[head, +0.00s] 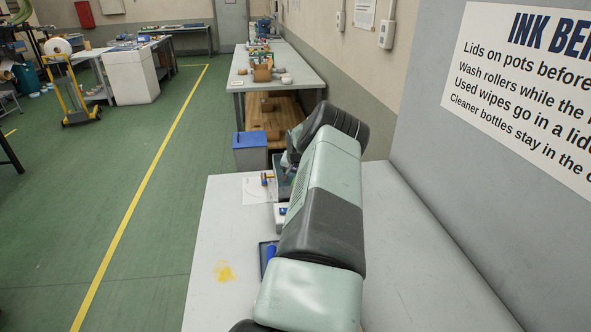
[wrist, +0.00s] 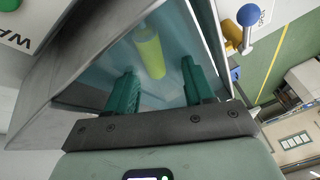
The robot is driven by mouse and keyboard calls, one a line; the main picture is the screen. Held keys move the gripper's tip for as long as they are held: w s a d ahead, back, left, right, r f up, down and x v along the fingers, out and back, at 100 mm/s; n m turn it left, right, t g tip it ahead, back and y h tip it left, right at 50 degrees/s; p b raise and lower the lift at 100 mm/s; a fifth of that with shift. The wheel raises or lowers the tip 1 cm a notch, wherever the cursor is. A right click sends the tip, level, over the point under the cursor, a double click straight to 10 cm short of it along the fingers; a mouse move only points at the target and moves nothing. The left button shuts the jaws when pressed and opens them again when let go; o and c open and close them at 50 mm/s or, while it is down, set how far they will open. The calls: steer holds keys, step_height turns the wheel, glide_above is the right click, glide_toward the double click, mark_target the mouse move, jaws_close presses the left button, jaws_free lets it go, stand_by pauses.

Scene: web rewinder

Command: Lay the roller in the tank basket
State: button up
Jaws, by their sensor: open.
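In the wrist view, a yellow-green roller (wrist: 148,52) lies inside the tank (wrist: 75,62), over its bluish interior. My gripper (wrist: 160,68) is open, with its two green fingers apart and nothing between the tips. The fingers reach into the tank's opening, and the roller is beyond the tips, roughly in line with the gap. I cannot make out the basket separately from the tank's interior. In the head view, the tank (head: 283,172) shows only in part beside my arm, and my gripper is hidden there.
A blue-knobbed handle (wrist: 247,15) stands by the tank's rim. On the bench (head: 222,240), a dark tray (head: 264,258) with a blue item is partly behind my arm. A blue-lidded bin (head: 250,150) stands beyond the bench. The bench's left front is clear except a yellow stain.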

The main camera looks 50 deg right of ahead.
steer(key=v, duration=1.2)
steer(key=shift+r, duration=0.3)
